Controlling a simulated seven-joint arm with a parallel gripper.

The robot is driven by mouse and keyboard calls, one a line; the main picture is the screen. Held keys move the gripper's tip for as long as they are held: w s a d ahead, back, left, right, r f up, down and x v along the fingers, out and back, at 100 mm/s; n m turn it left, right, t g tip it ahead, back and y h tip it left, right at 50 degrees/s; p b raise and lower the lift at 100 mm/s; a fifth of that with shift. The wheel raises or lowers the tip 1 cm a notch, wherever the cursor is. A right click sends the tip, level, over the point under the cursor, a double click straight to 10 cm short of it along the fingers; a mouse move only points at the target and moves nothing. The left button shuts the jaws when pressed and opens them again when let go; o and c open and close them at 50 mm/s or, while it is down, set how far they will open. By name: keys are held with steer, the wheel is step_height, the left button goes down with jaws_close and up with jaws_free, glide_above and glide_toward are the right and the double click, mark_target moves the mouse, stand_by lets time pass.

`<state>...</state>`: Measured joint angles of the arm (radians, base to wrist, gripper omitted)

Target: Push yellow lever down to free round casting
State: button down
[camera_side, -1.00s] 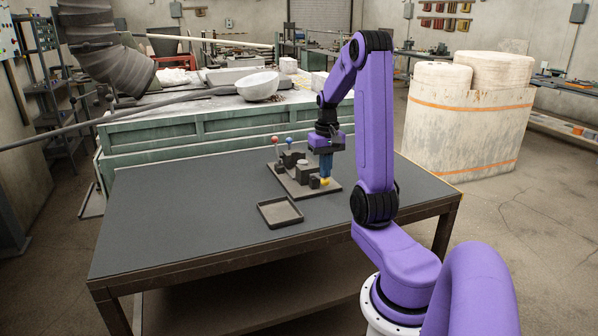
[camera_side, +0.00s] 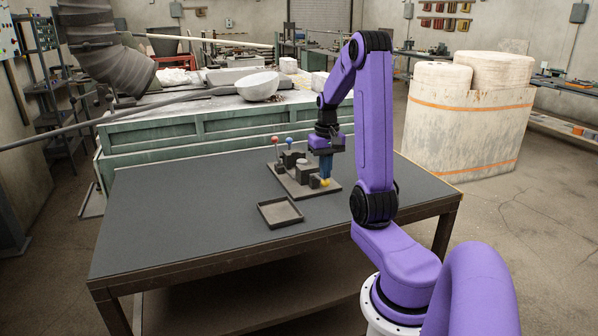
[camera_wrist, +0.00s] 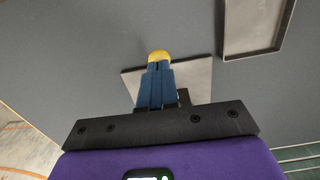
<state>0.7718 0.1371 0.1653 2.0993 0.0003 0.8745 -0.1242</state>
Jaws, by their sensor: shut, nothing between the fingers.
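The yellow lever's knob (camera_side: 325,183) is low at the front right of the dark fixture plate (camera_side: 300,192) in the side view. My gripper (camera_side: 326,177) points down with its blue fingers shut, and the tips are at the knob. In the wrist view my gripper (camera_wrist: 158,66) has its closed tips against or just over the yellow knob (camera_wrist: 159,55); contact cannot be told for certain. A pale round piece (camera_side: 301,162), apparently the round casting, sits among the fixture's dark blocks. The lever's arm is mostly hidden.
A red-knobbed lever (camera_side: 275,139) and a blue-knobbed lever (camera_side: 289,139) stand upright at the fixture's back left. An empty dark tray (camera_side: 280,213) lies in front of the fixture. The table (camera_side: 190,215) is clear to the left.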

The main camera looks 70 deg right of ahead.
step_height(320, 180, up, 11)
steer(key=shift+f, duration=0.2)
stand_by(1.3)
steer(key=w+a+f+n, duration=0.25)
steer(key=a+n, duration=0.25)
steer(key=a, duration=0.7)
steer(key=w+a+f+n, duration=0.1)
steer(key=w+a+n, duration=0.3)
steer(key=a, duration=0.8)
steer(key=s+a+f+n, duration=0.2)
steer(key=s+a+n, duration=0.4)
steer(key=s, duration=0.3)
steer(key=s+a+f+n, duration=0.3)
steer(key=s+a+n, duration=0.3)
steer(key=s+a, duration=0.2)
steer(key=shift+s+f+n, duration=0.15)
steer(key=shift+s+n, duration=0.15)
steer(key=shift+s, duration=0.25)
steer(key=shift+a, duration=0.1)
